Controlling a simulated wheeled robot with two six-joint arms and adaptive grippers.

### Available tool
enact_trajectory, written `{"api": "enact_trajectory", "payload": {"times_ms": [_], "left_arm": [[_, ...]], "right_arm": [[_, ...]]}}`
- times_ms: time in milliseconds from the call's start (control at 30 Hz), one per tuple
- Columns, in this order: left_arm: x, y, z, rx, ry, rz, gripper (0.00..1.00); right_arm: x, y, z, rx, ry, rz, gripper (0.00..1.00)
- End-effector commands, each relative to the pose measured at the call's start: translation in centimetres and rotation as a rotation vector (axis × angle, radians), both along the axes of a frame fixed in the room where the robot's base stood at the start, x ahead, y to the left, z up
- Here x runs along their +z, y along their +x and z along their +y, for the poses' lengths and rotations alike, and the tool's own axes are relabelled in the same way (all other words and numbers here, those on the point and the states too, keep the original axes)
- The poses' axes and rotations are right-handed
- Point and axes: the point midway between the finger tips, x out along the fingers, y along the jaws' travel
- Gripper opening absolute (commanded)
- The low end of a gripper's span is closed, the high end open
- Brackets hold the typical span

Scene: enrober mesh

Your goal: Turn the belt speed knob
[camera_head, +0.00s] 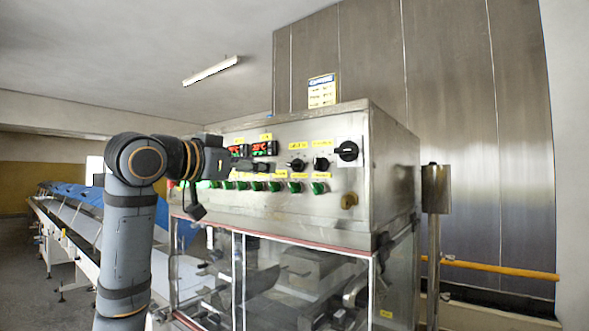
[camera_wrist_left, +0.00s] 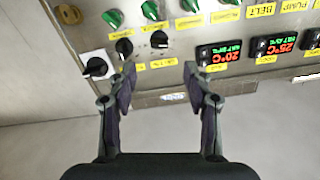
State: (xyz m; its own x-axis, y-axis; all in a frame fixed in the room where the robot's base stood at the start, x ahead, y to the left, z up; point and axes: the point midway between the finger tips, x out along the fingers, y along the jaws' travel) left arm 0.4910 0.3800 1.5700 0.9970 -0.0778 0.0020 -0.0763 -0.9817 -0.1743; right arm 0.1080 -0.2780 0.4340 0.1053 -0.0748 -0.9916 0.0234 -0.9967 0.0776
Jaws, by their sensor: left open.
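Two small black knobs sit side by side on the steel control panel (camera_head: 245,200): the left one (camera_head: 297,164) and the right one (camera_head: 321,163). Their yellow labels are too small to read, so I cannot tell which one is for belt speed. Both also show upside down in the left wrist view, one (camera_wrist_left: 158,39) between the fingertips' lines and the other (camera_wrist_left: 124,46) near the left fingertip. My left gripper (camera_head: 262,161) is open and empty in front of the panel, left of the knobs. It also shows in the wrist view (camera_wrist_left: 160,72), its fingers spread, with no visible contact.
A larger black rotary switch (camera_head: 347,151) on a pale plate is right of the knobs. Red-lit displays (camera_head: 264,148) are to their left, partly behind my gripper. Several green knobs (camera_head: 294,187) run below. A steel post (camera_head: 435,230) stands right of the machine.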

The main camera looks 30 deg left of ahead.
Motion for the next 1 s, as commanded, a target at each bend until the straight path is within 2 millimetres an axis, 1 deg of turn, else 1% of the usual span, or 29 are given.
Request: {"api": "enact_trajectory", "payload": {"times_ms": [33,300,400,500,633,833,867,1000], "left_arm": [[0.3,0.8,-0.2,-0.005,-0.003,0.003,0.51],[0.5,6.5,-0.6,-0.004,-0.005,0.004,0.51],[0.4,8.2,-0.7,-0.004,-0.004,0.003,0.51],[0.2,9.3,-0.8,-0.003,-0.003,0.003,0.51],[0.1,9.9,-0.8,-0.002,-0.001,0.000,0.51],[0.0,9.9,-0.8,-0.001,-0.001,0.000,0.51],[0.0,9.9,-0.8,-0.001,-0.001,0.001,0.50],[0.0,9.9,-0.8,-0.001,-0.002,0.001,0.31]], "right_arm": [[0.6,-0.2,0.1,0.000,0.001,0.002,0.37],[3.2,-0.5,0.2,-0.001,0.003,0.008,0.37],[3.9,-0.4,0.2,-0.001,0.002,0.006,0.37],[4.2,-0.3,0.2,-0.001,0.002,0.005,0.37],[4.3,-0.3,0.2,-0.001,0.002,0.004,0.37],[4.3,-0.3,0.0,0.000,0.000,0.004,0.37],[4.3,-0.3,0.0,0.000,0.000,0.004,0.37],[4.3,-0.2,-0.2,0.001,-0.002,0.003,0.37]]}}
